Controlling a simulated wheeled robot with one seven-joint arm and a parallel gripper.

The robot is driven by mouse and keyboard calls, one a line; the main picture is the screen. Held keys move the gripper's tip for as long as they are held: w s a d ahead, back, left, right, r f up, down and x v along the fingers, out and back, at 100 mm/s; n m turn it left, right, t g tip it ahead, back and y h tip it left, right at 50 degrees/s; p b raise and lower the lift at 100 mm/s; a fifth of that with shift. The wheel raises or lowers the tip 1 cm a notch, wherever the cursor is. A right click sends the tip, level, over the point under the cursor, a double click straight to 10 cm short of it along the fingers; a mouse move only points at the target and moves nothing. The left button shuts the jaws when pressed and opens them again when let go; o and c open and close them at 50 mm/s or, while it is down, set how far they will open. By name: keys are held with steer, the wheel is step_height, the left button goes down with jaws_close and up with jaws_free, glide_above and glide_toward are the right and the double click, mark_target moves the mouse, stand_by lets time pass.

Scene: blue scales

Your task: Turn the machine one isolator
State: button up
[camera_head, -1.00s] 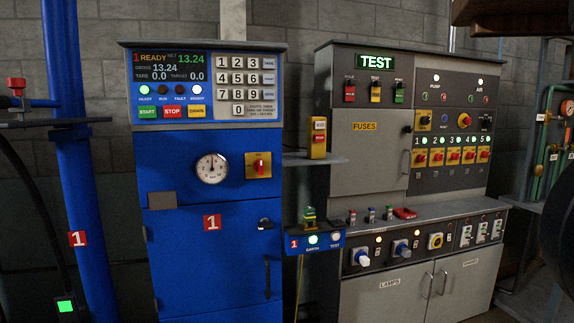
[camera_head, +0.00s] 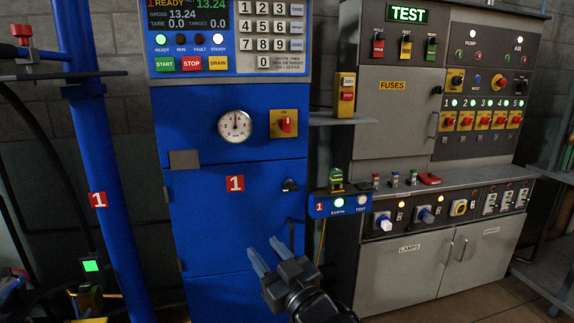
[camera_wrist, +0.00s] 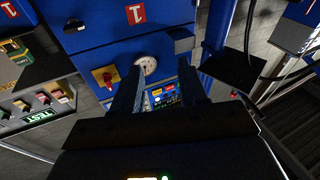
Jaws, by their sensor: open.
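The machine one isolator (camera_head: 284,123) is a red rotary handle on a yellow plate, on the blue cabinet (camera_head: 200,225) marked 1, right of the round dial (camera_head: 235,126). Its red handle stands about upright. The isolator also shows in the wrist view (camera_wrist: 105,76), left of the fingers. My gripper (camera_head: 268,253) is open and empty in front of the lower cabinet door, below and a little left of the isolator, and apart from it. In the wrist view, the two fingers (camera_wrist: 165,95) stand apart, with the dial (camera_wrist: 146,65) and display panel beyond them.
A grey test cabinet (camera_head: 393,120) with switches and fuses stands at the right. A blue earth/test box (camera_head: 340,206) juts out beside the blue cabinet. A blue post (camera_head: 100,165) stands at the left.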

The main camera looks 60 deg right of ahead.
steer(key=w+d+r+m+g+h, duration=0.1)
steer(key=w+d+r+m+h, duration=0.3)
steer(key=d+r, duration=0.65)
steer(key=m+g+h, duration=0.1)
steer(key=g+h, duration=0.1)
steer(key=h, duration=0.2)
glide_toward(288, 126)
steer(key=x, duration=0.3)
steer(key=shift+m, duration=0.3)
steer(key=x, duration=0.7)
steer(key=shift+p, duration=0.4)
steer(key=shift+w+d+r, duration=0.2)
steer(key=shift+w+d, duration=0.25)
steer(key=shift+c, duration=0.3)
jaws_close()
